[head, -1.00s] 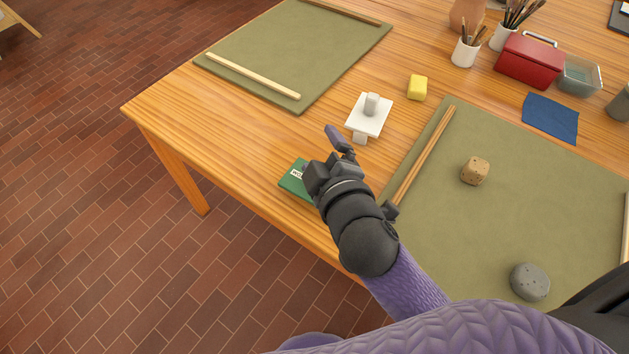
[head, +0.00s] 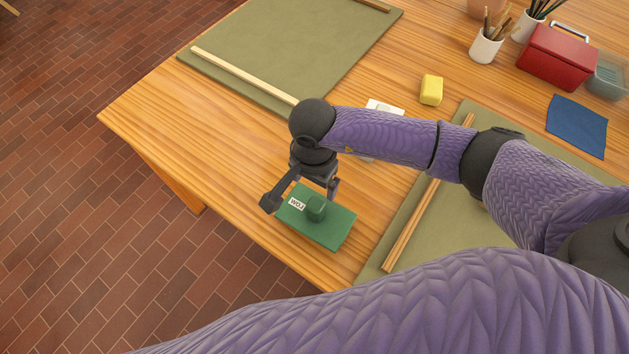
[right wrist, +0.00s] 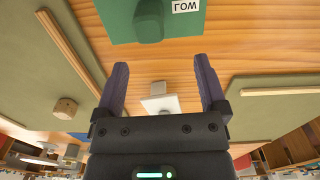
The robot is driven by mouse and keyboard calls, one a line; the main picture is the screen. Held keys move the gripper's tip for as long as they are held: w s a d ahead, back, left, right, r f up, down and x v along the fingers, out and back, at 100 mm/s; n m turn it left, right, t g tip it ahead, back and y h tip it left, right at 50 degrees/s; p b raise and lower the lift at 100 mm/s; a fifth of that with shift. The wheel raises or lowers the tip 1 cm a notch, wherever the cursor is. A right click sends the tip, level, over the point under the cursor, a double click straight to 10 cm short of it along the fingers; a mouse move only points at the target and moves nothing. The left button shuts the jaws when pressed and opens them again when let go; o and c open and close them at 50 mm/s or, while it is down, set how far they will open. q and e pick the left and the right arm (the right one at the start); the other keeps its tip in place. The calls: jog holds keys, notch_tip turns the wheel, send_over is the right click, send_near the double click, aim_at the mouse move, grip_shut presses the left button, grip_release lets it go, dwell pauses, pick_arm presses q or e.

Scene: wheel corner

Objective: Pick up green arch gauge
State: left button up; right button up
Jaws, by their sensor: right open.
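The green arch gauge (head: 335,228) is a flat green plate with a raised rounded green block and a white label. It lies on the wooden table by the front edge. It also shows at the top of the right wrist view (right wrist: 123,22). My right gripper (head: 302,194) is open and empty, pointing down over the gauge's far-left part. Its fingers stand apart in the right wrist view (right wrist: 160,64), with the gauge beyond the tips and not between them. I cannot tell the exact height of the fingertips. My left gripper is not in view.
A white piece (head: 386,105) is partly hidden behind my right forearm. A yellow block (head: 431,90), red box (head: 556,57) and blue cloth (head: 577,126) lie farther back. Wooden sticks (head: 430,217) edge the right green mat. Bare table (head: 190,115) lies left of the gripper.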

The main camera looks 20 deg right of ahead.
aim_at(315, 204)
jog(key=f, duration=0.1)
jog(key=s+f, duration=0.1)
jog(key=f, duration=0.1)
jog(key=f+b, duration=0.1)
jog(key=shift+s+a+f, duration=0.15)
jog(key=shift+s+f, duration=0.15)
jog(key=shift+f, duration=0.05)
notch_tip(315, 204, down, 4)
jog(key=shift+f+b, duration=0.2)
jog(key=shift+b, duration=0.45)
jog(key=shift+f, duration=0.1)
jog(key=shift+c, duration=0.3)
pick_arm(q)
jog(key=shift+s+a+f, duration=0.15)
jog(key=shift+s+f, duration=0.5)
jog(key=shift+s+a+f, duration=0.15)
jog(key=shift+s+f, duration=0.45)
pick_arm(e)
grip_shut()
